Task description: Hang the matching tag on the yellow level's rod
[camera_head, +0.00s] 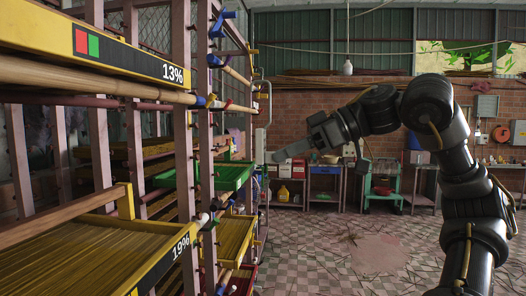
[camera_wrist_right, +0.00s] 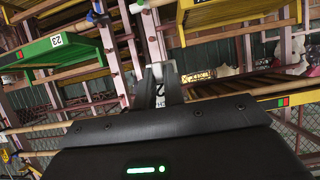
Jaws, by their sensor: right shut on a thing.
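A yellow level (camera_head: 110,52) marked 13% with a red and green patch stands at upper left in the head view. A pale bamboo rod (camera_head: 95,86) runs along under its front edge. Another yellow level (camera_head: 150,260) marked 19% is lower down. My right gripper (camera_head: 277,156) is to the right of the rack, apart from these rods. In the right wrist view the gripper (camera_wrist_right: 160,82) is shut on a pale tag (camera_wrist_right: 160,97) with dark print, partly hidden by the fingers and wrist. My left gripper is not in view.
A green tray (camera_head: 232,177) and blue brackets (camera_head: 218,22) jut from the rack near my right gripper. A green tray (camera_wrist_right: 40,50) also shows in the wrist view. The tiled floor (camera_head: 345,245) to the right is open. Benches (camera_head: 325,178) stand by the far brick wall.

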